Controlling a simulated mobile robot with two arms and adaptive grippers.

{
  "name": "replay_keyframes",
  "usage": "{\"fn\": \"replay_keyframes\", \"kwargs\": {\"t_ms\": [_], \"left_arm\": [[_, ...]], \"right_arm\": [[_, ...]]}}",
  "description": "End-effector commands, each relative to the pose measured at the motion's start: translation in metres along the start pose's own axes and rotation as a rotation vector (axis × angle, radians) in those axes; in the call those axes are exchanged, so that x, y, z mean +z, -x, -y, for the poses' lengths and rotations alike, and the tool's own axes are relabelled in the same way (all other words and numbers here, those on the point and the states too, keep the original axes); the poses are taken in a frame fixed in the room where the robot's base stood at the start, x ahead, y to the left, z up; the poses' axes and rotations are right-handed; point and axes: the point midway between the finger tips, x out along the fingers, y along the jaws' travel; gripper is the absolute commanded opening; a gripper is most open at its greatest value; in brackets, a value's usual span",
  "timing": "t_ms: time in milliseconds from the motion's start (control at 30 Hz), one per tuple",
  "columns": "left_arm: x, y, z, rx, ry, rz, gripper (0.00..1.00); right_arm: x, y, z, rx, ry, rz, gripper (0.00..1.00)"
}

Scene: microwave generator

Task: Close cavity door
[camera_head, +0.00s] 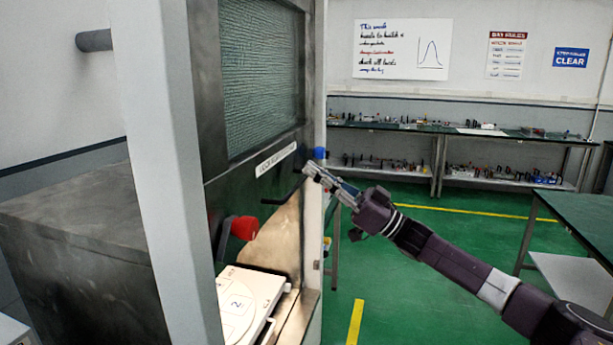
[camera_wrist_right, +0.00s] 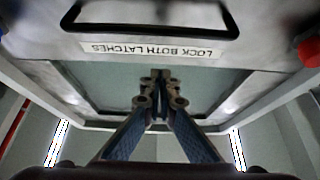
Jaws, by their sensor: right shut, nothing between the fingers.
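The cavity door (camera_head: 211,95) is a dark metal panel with a mesh window (camera_head: 262,75) and a white label reading "LOCK BOTH LATCHES". In the head view it stands above a lit opening (camera_head: 281,240). A black bar handle (camera_head: 284,198) is on its lower part and also shows in the right wrist view (camera_wrist_right: 150,29). My right gripper (camera_head: 308,170) is shut and empty, in front of the door near the handle's right end. Its closed fingers also show in the wrist view (camera_wrist_right: 160,78); I cannot tell whether they touch the door. My left gripper is out of view.
A red knob (camera_head: 243,228) is at the left of the opening and a blue knob (camera_head: 320,153) at the right. A white tray (camera_head: 262,280) lies low in the opening. A pale frame post (camera_head: 160,150) stands at left. Green floor is free at right, before benches (camera_head: 480,131).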

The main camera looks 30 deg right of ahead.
Motion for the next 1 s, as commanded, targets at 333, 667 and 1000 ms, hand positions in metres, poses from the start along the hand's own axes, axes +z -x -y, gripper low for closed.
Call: {"fn": "replay_keyframes", "kwargs": {"t_ms": [333, 667, 1000], "left_arm": [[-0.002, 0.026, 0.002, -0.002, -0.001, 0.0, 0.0], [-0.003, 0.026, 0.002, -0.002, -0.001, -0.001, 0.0], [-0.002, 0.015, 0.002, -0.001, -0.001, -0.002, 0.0]], "right_arm": [[0.031, -0.004, 0.0, 0.001, -0.002, 0.001, 0.0], [0.038, -0.001, 0.0, 0.0, 0.0, 0.001, 0.0], [0.052, 0.007, 0.0, 0.001, -0.001, 0.002, 0.0]]}}
